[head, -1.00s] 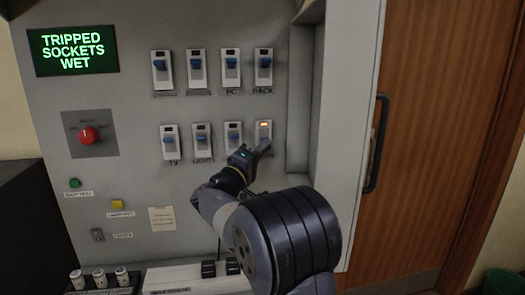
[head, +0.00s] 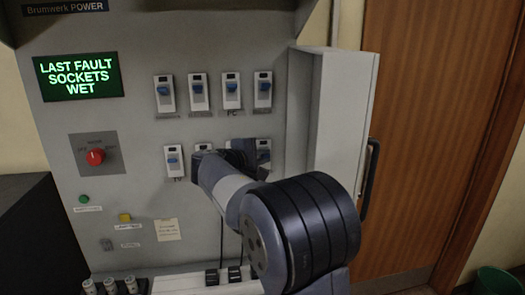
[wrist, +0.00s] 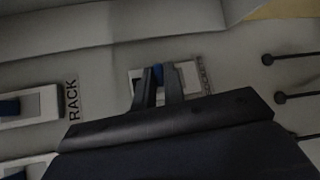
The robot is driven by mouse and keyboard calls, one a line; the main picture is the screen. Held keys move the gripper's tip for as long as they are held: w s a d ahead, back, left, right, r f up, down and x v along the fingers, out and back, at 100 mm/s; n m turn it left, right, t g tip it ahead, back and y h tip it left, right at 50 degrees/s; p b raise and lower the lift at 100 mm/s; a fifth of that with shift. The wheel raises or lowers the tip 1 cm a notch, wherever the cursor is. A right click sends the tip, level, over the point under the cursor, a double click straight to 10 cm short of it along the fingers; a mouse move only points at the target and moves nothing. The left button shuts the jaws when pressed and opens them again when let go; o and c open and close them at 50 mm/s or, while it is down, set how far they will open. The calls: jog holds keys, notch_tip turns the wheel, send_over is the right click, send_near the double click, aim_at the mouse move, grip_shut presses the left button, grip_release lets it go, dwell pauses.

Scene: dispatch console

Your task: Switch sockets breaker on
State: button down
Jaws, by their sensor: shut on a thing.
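The sockets breaker (head: 264,146) is the rightmost in the lower row of the panel, mostly hidden behind my gripper in the head view. In the wrist view its blue lever (wrist: 158,70) sits between the two fingers of my gripper (wrist: 159,82), which is shut on it. The label beside it reads as SOCKETS, partly blurred. The exact lever position cannot be told. The green display (head: 78,77) reads LAST FAULT SOCKETS WET.
Several other breakers with blue levers surround it, including the RACK breaker (head: 262,90) just above. A red knob (head: 95,157) is at left. A projecting side cabinet (head: 340,110) stands close on the right, before a wooden door (head: 430,130).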

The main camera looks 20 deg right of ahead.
jog(key=shift+w+r+n+g+y, duration=0.15)
jog(key=shift+r+n+g+y, duration=0.2)
jog(key=shift+n+g, duration=0.2)
jog(key=c, duration=1.8)
grip_release()
jog(key=shift+o, duration=0.2)
jog(key=b+v, duration=0.2)
jog(key=v, duration=0.8)
jog(key=shift+a+r+b, duration=0.2)
jog(key=shift+a+b, duration=0.1)
jog(key=shift+d, duration=0.1)
